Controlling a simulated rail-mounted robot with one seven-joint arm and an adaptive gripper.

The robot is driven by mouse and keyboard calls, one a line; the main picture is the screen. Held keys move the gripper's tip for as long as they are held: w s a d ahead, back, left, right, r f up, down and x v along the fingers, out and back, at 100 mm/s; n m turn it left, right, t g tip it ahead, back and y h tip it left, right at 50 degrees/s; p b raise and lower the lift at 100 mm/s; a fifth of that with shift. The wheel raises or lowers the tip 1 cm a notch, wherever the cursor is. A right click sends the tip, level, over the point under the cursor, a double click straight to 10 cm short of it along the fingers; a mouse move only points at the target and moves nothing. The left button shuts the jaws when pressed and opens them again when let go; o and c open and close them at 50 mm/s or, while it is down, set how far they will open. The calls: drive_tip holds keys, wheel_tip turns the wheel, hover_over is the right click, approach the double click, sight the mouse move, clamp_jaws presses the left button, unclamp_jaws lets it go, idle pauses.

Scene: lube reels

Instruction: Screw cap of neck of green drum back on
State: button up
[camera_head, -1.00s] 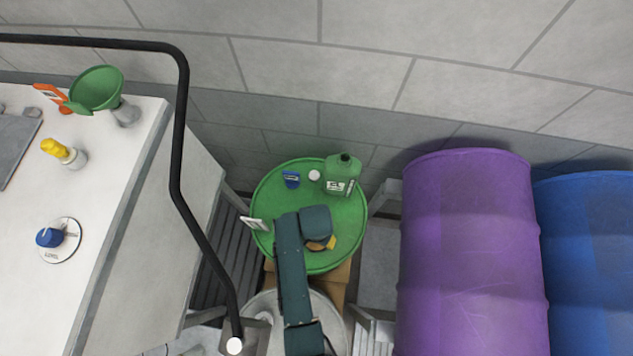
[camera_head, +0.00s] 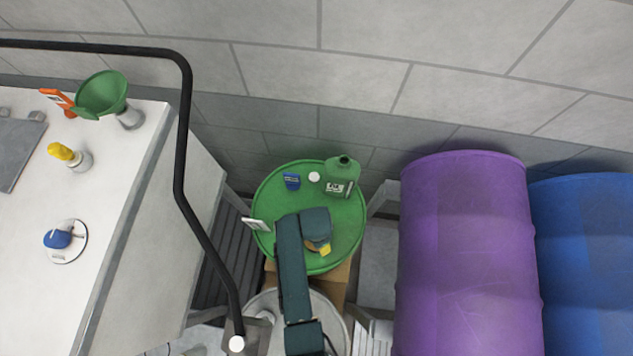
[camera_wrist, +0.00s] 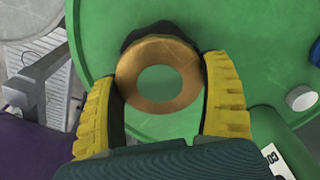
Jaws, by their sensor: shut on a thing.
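The green drum's round top (camera_head: 350,220) is in the middle of the head view and fills much of the wrist view (camera_wrist: 90,25). My gripper (camera_wrist: 160,72) is over it, with its two yellow fingers shut on the sides of a brass-coloured ring (camera_wrist: 130,72), which looks like the cap. Green shows through the ring's hole. A dark rounded shape (camera_wrist: 150,28) sticks out behind the ring; I cannot tell whether it is the neck or whether the two touch. In the head view my arm mostly hides the ring, and a yellow finger (camera_head: 325,249) shows.
A purple drum (camera_head: 465,250) stands to the right. A black pipe (camera_head: 180,140) runs left of the drum.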

drive_tip(key=shift+r+m+p, duration=0.1)
drive_tip(key=shift+m+p, duration=0.2)
drive_tip(key=shift+m, duration=0.3)
drive_tip(key=o, duration=1.1)
wheel_tip(320, 180, up, 6)
drive_tip(key=p, duration=0.6)
